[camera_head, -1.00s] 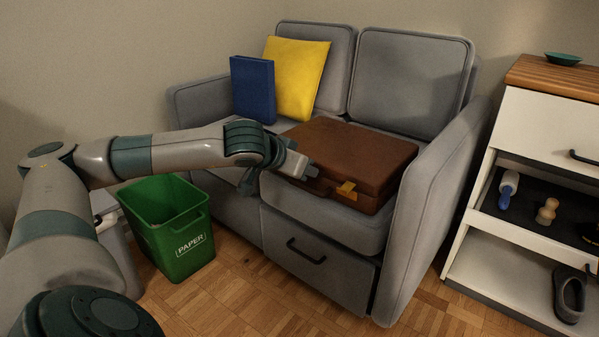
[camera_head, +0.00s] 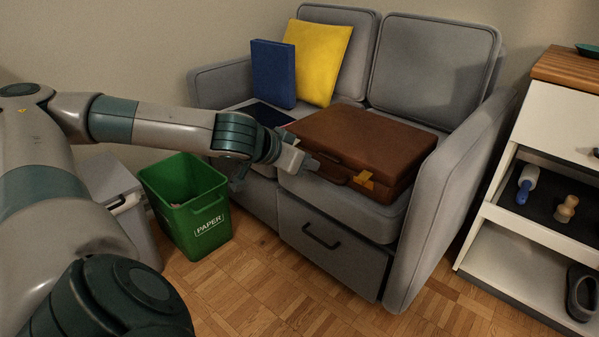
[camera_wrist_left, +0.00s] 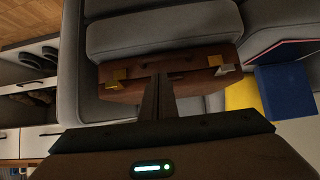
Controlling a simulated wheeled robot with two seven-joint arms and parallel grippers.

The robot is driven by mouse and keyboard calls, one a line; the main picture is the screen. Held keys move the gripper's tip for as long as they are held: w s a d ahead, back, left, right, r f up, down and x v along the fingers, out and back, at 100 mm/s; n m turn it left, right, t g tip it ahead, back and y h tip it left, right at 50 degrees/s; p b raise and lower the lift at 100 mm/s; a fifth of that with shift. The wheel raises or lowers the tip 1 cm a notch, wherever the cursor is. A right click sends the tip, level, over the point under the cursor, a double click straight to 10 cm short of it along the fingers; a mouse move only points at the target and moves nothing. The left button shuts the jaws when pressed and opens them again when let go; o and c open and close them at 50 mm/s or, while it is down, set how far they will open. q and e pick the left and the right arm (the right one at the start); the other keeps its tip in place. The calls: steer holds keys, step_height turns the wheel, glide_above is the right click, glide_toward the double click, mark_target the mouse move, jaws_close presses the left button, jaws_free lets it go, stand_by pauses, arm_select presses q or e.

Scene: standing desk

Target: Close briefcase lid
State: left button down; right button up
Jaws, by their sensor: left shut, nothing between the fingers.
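The brown briefcase (camera_head: 375,140) lies flat on the right seat of the grey sofa. Its lid looks down, with no clear gap along the front. One yellow clasp (camera_head: 367,179) shows at its front edge; two clasps show in the left wrist view, where the briefcase (camera_wrist_left: 185,62) lies ahead of the fingers. My left gripper (camera_head: 314,164) is shut and empty at the front left of the briefcase, close to its handle. It also shows in the left wrist view (camera_wrist_left: 162,80). I cannot tell whether it touches the case. My right gripper is not in view.
The sofa (camera_head: 430,75) has a high right armrest beside the briefcase. A yellow cushion (camera_head: 320,60) and blue binder (camera_head: 273,75) stand at the back left. A green paper bin (camera_head: 188,205) stands below my left arm. A white shelf unit (camera_head: 555,120) is at right.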

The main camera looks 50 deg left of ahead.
arm_select(q)
steer(key=shift+s+d+f, duration=0.1)
steer(key=shift+s+f, duration=0.15)
steer(key=shift+s, duration=0.5)
steer(key=shift+s+f, duration=0.25)
steer(key=shift+s, duration=0.5)
